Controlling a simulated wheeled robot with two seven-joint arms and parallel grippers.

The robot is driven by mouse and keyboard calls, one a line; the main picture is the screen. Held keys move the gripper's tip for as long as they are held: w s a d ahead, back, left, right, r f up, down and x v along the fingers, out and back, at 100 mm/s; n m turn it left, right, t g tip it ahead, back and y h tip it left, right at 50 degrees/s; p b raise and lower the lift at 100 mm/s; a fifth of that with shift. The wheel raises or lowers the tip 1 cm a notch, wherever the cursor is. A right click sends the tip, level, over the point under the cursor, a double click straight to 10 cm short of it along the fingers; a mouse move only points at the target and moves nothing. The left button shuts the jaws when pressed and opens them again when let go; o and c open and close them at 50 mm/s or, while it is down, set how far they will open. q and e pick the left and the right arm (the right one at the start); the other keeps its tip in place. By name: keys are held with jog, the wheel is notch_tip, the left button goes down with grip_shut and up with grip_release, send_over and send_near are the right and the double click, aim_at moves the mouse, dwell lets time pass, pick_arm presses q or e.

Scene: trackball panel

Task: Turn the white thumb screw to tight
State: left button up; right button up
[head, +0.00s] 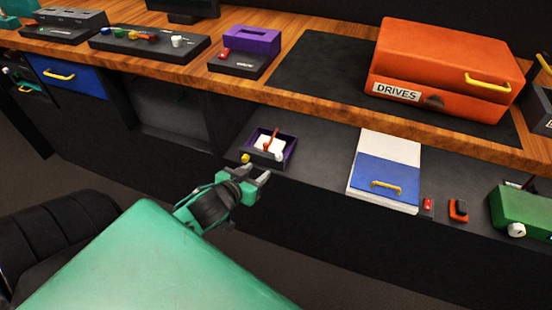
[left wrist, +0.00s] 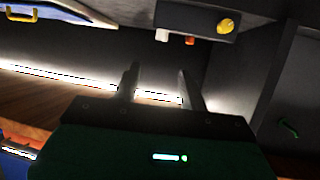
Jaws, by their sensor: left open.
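A white round knob (head: 517,230) is on the front of the green box at the right edge of the head view. Another white knob (head: 177,40) stands on a black control panel at the back left. I cannot tell which is the thumb screw, or how tight either is. My left gripper (head: 262,174) is open and empty, just in front of the purple-rimmed tray and far left of the green box. Its two fingers (left wrist: 158,82) show apart in the left wrist view with nothing between them. My right gripper is not in view.
The purple-rimmed tray (head: 288,160) has a yellow knob (head: 245,157) beside it; a yellow knob (left wrist: 226,26) also shows in the wrist view. A blue-and-white panel (head: 388,172), a small red switch (head: 427,204) and the green box (head: 522,207) lie rightward. A wooden shelf overhangs behind.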

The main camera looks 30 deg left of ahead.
pick_arm(q)
jog(key=b, duration=0.2)
send_near(279, 155)
jog(key=x, duration=0.7)
jog(key=shift+w+f, duration=0.1)
jog(key=shift+w, duration=0.05)
jog(key=shift+w+a+f, duration=0.1)
jog(key=shift+w+f, duration=0.1)
jog(key=shift+w, duration=0.35)
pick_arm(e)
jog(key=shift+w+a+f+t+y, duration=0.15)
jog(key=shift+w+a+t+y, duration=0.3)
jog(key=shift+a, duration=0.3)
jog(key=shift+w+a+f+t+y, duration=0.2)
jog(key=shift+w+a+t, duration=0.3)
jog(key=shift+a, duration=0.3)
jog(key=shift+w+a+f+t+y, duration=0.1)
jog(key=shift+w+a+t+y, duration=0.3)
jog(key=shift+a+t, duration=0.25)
pick_arm(q)
jog(key=shift+c, duration=0.2)
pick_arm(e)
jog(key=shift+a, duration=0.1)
pick_arm(q)
grip_shut()
